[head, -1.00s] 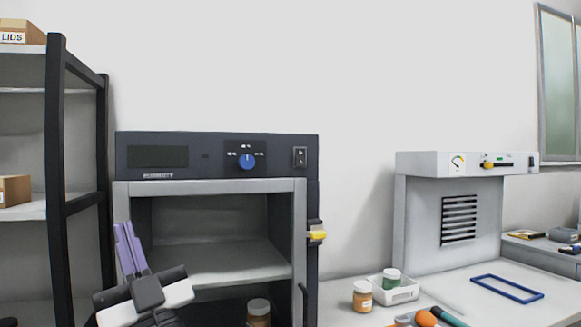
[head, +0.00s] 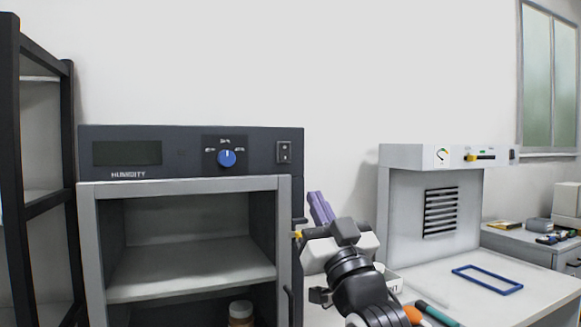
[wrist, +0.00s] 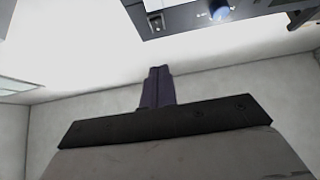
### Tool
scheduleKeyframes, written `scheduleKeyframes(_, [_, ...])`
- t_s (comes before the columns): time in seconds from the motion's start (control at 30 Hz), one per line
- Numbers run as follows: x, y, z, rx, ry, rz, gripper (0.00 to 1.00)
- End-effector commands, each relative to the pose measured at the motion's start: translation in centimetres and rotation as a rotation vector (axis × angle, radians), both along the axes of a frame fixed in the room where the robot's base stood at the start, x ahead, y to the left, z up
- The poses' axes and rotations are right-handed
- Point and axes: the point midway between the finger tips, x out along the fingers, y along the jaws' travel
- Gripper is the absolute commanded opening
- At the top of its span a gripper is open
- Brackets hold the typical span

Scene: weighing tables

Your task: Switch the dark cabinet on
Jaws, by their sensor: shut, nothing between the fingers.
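The dark cabinet (head: 190,137) stands left of centre in the head view, with "HUMIDITY" on its panel. Its display (head: 127,153) is dark and unlit. A blue knob (head: 227,158) sits mid-panel, and a rocker switch (head: 284,152) is near the panel's right end. In the wrist view the panel shows at the top edge, with the switch (wrist: 156,21) and the blue knob (wrist: 219,11). My gripper (head: 316,196), with purple fingers, is shut and empty. It is to the right of and lower than the switch, apart from it. The fingers also show in the wrist view (wrist: 158,70).
The cabinet's open lower bay holds a shelf (head: 190,272) and a jar (head: 241,312). A dark rack (head: 68,180) stands at left. A pale hood unit (head: 398,156) stands at right, with a blue frame (head: 487,279) on the table. The wall space above my gripper is clear.

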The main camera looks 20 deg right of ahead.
Motion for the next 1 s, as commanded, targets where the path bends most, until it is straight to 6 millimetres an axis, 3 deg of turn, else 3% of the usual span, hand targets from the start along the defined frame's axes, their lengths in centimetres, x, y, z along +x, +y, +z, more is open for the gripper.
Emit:
scheduleKeyframes(0.27, [0.8,0.1,0.8,0.000,-0.001,0.002,0.00])
scheduleKeyframes(0.73, [8.1,0.4,6.7,-0.001,0.000,0.001,0.00])
scheduleKeyframes(1.0, [11.4,0.5,5.9,0.000,0.000,0.001,0.00])
